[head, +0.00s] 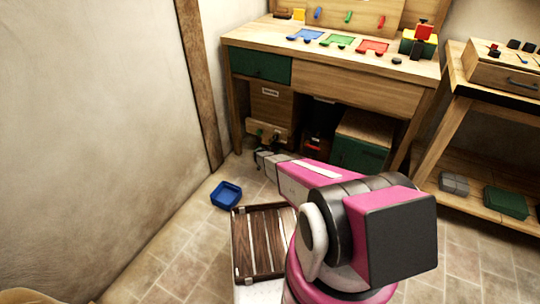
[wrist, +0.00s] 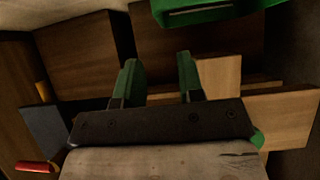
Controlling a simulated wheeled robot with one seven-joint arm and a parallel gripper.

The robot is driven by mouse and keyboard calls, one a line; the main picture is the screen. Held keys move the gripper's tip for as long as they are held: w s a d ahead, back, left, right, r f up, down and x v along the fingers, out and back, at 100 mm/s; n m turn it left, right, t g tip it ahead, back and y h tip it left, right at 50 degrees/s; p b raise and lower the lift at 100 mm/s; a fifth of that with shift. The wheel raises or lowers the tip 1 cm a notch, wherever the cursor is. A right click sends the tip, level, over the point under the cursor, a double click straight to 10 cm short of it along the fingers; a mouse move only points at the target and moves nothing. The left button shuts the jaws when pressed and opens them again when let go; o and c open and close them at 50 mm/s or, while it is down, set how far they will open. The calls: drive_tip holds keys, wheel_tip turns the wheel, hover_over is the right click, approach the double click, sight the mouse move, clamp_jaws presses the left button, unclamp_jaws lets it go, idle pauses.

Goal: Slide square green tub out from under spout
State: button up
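I cannot make out a spout, or a square green tub under one, in either view. A square blue tub (head: 226,195) stands on the floor in the head view, left of my arm. My gripper (head: 258,159) reaches low in front of the bench's left end, small and partly in shadow. In the wrist view my gripper's two fingers (wrist: 157,82) stand apart with nothing clearly between them. A green part with a pale bar (wrist: 200,12) shows at the top of that view; I cannot tell what it belongs to.
The workbench (head: 330,81) has a green drawer (head: 260,66) and coloured trays on top. A green-fronted cabinet (head: 358,155) stands beneath. A slatted wooden crate (head: 262,243) is beside my arm. A green box (head: 507,202) lies on the right lower shelf.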

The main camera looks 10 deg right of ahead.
drive_tip(key=x, duration=1)
drive_tip(key=shift+w+f, duration=0.1)
drive_tip(key=shift+f, duration=0.05)
drive_tip(key=shift+c, duration=0.3)
clamp_jaws()
